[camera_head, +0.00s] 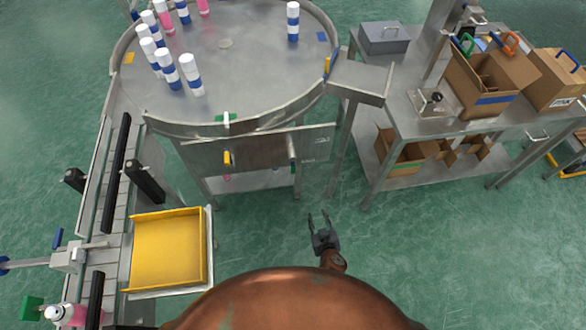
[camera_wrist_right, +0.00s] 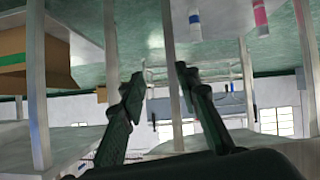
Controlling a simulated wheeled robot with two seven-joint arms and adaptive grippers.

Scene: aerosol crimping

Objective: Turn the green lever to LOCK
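A steel panel (camera_head: 255,152) hangs under the front rim of the round table. Small lettering right of the green lever is too small to read. My right gripper (camera_head: 318,218) is below and a little right of the green lever, over the floor, apart from it. Its two fingers are spread and empty; the right wrist view shows them apart too (camera_wrist_right: 160,74). I cannot make out the lever in that view. My left gripper is not in view.
The round steel table (camera_head: 255,70) carries several blue-and-white and pink-and-white cans. A steel bench (camera_head: 425,125) with cardboard boxes (camera_head: 480,85) stands at the right. A yellow tray (camera_head: 168,250) and conveyor are at the left. The floor between table and bench is clear around my gripper.

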